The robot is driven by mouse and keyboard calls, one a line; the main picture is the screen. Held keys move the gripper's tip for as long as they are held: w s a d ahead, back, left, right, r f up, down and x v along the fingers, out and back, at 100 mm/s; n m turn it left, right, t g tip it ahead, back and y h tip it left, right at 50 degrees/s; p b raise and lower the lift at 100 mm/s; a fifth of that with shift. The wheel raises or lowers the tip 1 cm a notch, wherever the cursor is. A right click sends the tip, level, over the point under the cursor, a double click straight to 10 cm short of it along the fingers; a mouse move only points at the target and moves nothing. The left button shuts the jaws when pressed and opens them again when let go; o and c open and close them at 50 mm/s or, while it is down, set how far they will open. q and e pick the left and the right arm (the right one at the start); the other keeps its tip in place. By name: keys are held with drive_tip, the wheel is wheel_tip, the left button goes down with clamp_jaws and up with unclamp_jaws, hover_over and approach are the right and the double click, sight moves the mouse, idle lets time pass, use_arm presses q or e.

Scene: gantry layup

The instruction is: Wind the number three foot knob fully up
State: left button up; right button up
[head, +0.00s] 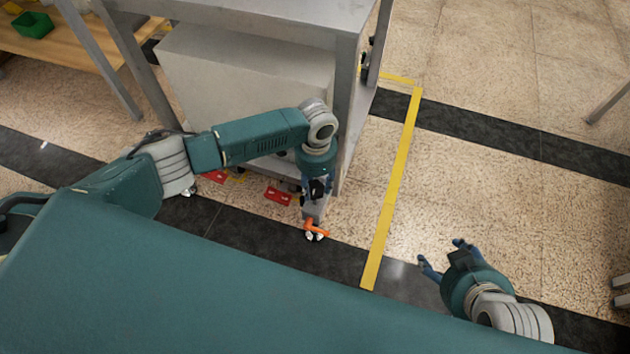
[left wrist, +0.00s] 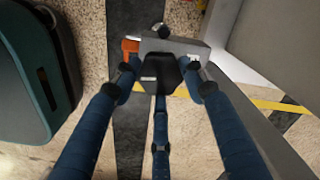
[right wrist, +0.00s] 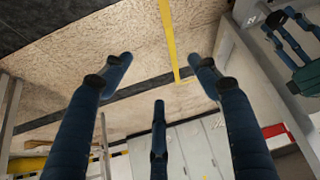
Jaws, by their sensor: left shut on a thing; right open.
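My left gripper (head: 316,190) reaches down to the lower end of a grey frame leg. In the left wrist view its fingers (left wrist: 160,72) are closed around a dark foot knob (left wrist: 160,68) on top of a grey foot block (left wrist: 195,46). Fingers hide part of the knob in the head view, and I cannot read a number on it. An orange lever (head: 316,229) sits low at the foot, and it also shows in the left wrist view (left wrist: 130,46). My right gripper (head: 445,260) is open and empty, well away to the right.
The grey metal frame (head: 348,110) stands over the foot. Red pieces (head: 278,196) lie on the floor beside it. A yellow floor line (head: 392,195) runs right of the foot. A wooden bench (head: 55,42) with a green bin (head: 33,25) is at the back left.

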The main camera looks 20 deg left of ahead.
use_arm(q)
drive_tip(key=shift+w+d+r+n+p, duration=0.35)
drive_tip(key=shift+d+p, duration=0.1)
drive_tip(key=shift+p, duration=0.15)
drive_tip(key=shift+n+p, duration=0.55)
drive_tip(key=shift+p, duration=0.4)
use_arm(e)
drive_tip(key=shift+s+d+g, duration=1.1)
drive_tip(key=shift+s+g, duration=0.5)
drive_tip(key=shift+s, duration=2.05)
use_arm(q)
drive_tip(key=n+p, duration=0.2)
drive_tip(key=p, duration=0.1)
drive_tip(key=shift+r+n, duration=0.15)
drive_tip(key=shift+n, duration=0.15)
drive_tip(key=n+p, duration=0.2)
drive_tip(key=shift+w+a+n, duration=0.15)
drive_tip(key=shift+n, duration=0.15)
drive_tip(key=shift+f+p, duration=0.2)
drive_tip(key=shift+p, duration=0.1)
use_arm(e)
wheel_tip(320, 180, down, 20)
drive_tip(key=s+g, duration=0.1)
drive_tip(key=shift+s+h, duration=0.3)
drive_tip(key=shift+h, duration=0.1)
use_arm(q)
drive_tip(key=o, duration=1)
drive_tip(key=shift+c, duration=0.2)
drive_tip(key=shift+o, duration=1)
drive_tip(key=shift+a+f, duration=0.15)
